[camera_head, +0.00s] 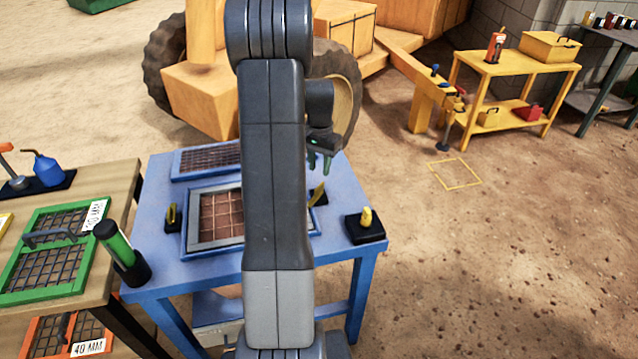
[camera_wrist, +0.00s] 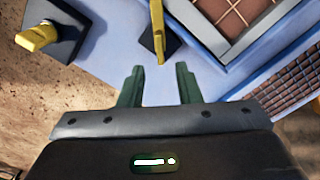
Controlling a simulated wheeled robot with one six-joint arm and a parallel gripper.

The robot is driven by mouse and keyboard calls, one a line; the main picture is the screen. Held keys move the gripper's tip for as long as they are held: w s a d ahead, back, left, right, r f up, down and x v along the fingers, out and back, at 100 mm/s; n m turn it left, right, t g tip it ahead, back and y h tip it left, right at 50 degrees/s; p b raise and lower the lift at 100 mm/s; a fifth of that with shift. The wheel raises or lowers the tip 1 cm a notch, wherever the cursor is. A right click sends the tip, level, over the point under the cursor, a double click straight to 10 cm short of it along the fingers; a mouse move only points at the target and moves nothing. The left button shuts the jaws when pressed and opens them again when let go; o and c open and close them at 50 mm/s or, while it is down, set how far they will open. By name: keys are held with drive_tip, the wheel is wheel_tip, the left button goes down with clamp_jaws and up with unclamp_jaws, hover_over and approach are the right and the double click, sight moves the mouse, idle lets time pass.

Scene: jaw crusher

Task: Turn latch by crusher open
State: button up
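A yellow latch (camera_head: 318,193) on a small black base stands at the right side of the grey-framed screen on the blue table. It also shows in the wrist view as a yellow bar (camera_wrist: 158,32), pointing down the picture toward my fingers. A similar yellow latch (camera_head: 172,216) is at the screen's left side. My gripper (camera_head: 321,163) is above the table's right part. In the wrist view my gripper (camera_wrist: 159,86) has its two green fingers apart with nothing between them. The latch's tip is just beyond the fingers and appears untouched. My arm hides part of the screen.
The blue table (camera_head: 350,258) also bears a yellow knob on a black block (camera_head: 366,234), a grey-framed screen (camera_head: 213,190) and a blue-framed screen (camera_head: 183,165) behind it. A green cylinder (camera_head: 115,243) stands at its left corner. Open dirt lies to the right.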

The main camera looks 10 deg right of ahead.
sight(319, 186)
wheel_tip(319, 186, down, 7)
drive_tip(key=shift+f, duration=0.2)
clamp_jaws()
